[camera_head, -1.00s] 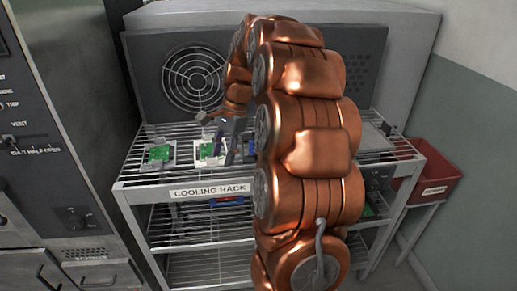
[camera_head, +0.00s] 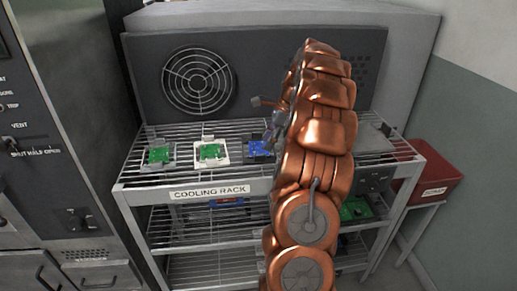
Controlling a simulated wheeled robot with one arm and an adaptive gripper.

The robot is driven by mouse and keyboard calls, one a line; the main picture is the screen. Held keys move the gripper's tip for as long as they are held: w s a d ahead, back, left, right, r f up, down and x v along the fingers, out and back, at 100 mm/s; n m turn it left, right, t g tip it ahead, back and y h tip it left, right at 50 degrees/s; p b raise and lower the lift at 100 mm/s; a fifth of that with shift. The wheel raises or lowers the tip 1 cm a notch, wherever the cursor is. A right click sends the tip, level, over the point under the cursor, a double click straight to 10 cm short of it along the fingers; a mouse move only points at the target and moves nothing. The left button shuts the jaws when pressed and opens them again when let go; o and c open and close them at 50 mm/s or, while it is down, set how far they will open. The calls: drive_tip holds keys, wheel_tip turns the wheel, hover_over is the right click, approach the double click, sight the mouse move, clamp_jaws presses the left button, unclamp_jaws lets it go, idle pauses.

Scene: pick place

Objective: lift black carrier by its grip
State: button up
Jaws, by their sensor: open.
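Several small circuit-board carriers sit on the top shelf of the cooling rack (camera_head: 150,186). At the left is a grey carrier with a green board (camera_head: 160,155), and beside it a white carrier with a green board (camera_head: 211,152). A carrier with a blue board (camera_head: 259,148) stands right of these, partly behind my arm; its frame colour is hard to tell. No carrier on the top shelf clearly shows as black. My gripper (camera_head: 274,130) is open, small in the view and partly hidden by my arm, just above and right of the blue board. I see nothing held in it.
A large grey unit with a round fan grille (camera_head: 198,81) stands behind the rack. Lower shelves hold a blue item (camera_head: 227,203) and a green board (camera_head: 355,208). A red bin (camera_head: 432,188) stands at the right. A dark control panel (camera_head: 60,150) borders the left.

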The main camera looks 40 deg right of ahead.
sight(260, 155)
drive_tip(key=shift+p+x, duration=1)
drive_tip(key=shift+x, duration=1.85)
drive_tip(key=shift+w+a+r, duration=0.1)
drive_tip(key=shift+a, duration=0.1)
drive_tip(key=shift+c, duration=0.3)
clamp_jaws()
